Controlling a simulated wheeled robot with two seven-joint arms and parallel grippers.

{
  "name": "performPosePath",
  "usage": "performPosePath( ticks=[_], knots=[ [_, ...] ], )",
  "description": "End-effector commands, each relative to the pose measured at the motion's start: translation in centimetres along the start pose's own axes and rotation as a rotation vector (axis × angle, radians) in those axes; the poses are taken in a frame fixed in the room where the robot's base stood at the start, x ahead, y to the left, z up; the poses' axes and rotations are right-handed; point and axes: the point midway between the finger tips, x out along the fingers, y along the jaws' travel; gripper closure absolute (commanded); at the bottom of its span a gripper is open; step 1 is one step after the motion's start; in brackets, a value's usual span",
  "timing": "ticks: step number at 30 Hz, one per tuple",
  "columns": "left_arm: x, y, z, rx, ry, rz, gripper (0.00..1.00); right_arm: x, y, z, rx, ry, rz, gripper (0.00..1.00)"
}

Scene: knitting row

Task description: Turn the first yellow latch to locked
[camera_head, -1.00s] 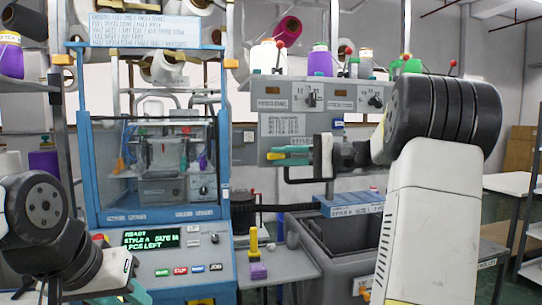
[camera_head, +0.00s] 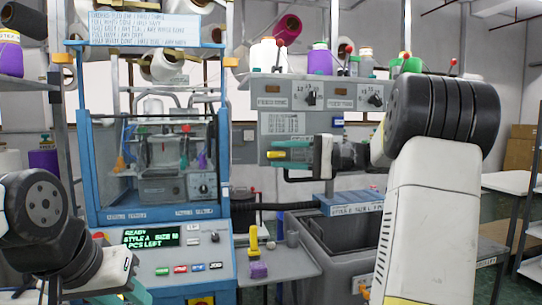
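A small yellow piece, seemingly the yellow latch (camera_head: 276,154), shows low on the left part of the grey control panel (camera_head: 292,124). It looks like a short, nearly level bar. My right gripper (camera_head: 290,154) reaches in from the right with its teal fingers apart, one above and one below the yellow piece in the picture. I cannot tell whether they touch it. The latch's right end is hidden by the gripper. My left gripper (camera_head: 138,290) is low at the left, with only part of a teal finger in view.
A blue-framed machine (camera_head: 155,215) with a clear front stands at left. A grey bin (camera_head: 335,265) stands below the panel. Yarn cones (camera_head: 320,60) line the top.

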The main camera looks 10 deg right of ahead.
Motion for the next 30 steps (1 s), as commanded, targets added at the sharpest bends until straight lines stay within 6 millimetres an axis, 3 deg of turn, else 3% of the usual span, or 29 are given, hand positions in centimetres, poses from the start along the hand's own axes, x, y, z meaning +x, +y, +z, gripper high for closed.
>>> performPosePath(
  ticks=[5,18,30],
  knots=[
    [0.0,0.0,0.0,0.0,0.0,0.0,0.64,-0.9,0.0,-0.1,0.0,0.003,0.001,0.62],
    [0.0,0.0,0.0,0.0,0.0,0.0,0.64,-7.3,0.1,-0.1,0.001,0.002,0.0,0.62],
    [0.0,0.0,0.0,0.0,0.0,0.0,0.64,-7.7,0.0,0.1,0.001,-0.001,0.003,0.62]
  ],
)
